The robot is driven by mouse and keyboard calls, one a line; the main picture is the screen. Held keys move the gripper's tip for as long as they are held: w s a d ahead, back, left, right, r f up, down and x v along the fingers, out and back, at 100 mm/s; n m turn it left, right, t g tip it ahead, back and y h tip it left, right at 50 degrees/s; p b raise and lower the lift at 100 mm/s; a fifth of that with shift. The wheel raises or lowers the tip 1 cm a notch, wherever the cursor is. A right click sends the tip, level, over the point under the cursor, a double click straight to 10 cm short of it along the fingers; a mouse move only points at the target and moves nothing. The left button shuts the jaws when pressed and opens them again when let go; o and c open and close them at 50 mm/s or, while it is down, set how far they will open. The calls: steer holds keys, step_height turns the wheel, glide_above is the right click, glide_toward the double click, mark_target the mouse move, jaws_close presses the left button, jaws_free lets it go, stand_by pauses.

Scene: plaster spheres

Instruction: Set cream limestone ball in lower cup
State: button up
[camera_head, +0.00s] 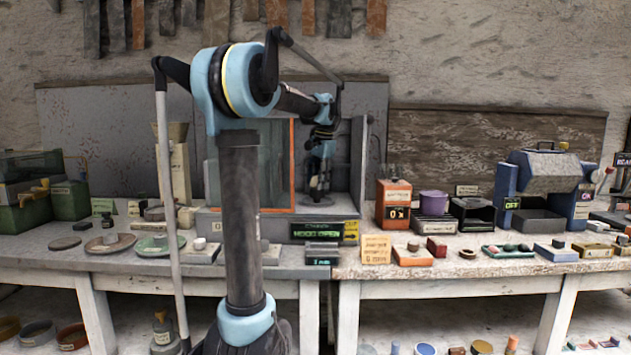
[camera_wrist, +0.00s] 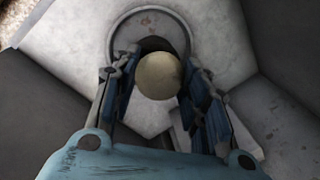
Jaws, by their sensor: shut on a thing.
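A cream ball (camera_wrist: 159,76) sits between the two fingers of my gripper (camera_wrist: 158,84) in the wrist view, and the fingers are shut on it. In the head view my gripper (camera_head: 318,184) points down inside the open hood, low over a small round base (camera_head: 316,201). The ball cannot be made out there.
The hood's orange-edged glass pane (camera_head: 250,165) stands left of my gripper and its side wall (camera_head: 359,165) stands close on the right. A sign reading "HOOD OPEN" (camera_head: 317,231) is on the front. Small boxes and dishes crowd the bench on both sides.

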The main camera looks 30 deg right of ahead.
steer(key=shift+f, duration=0.1)
steer(key=o, duration=1.1)
steer(key=shift+r, duration=2)
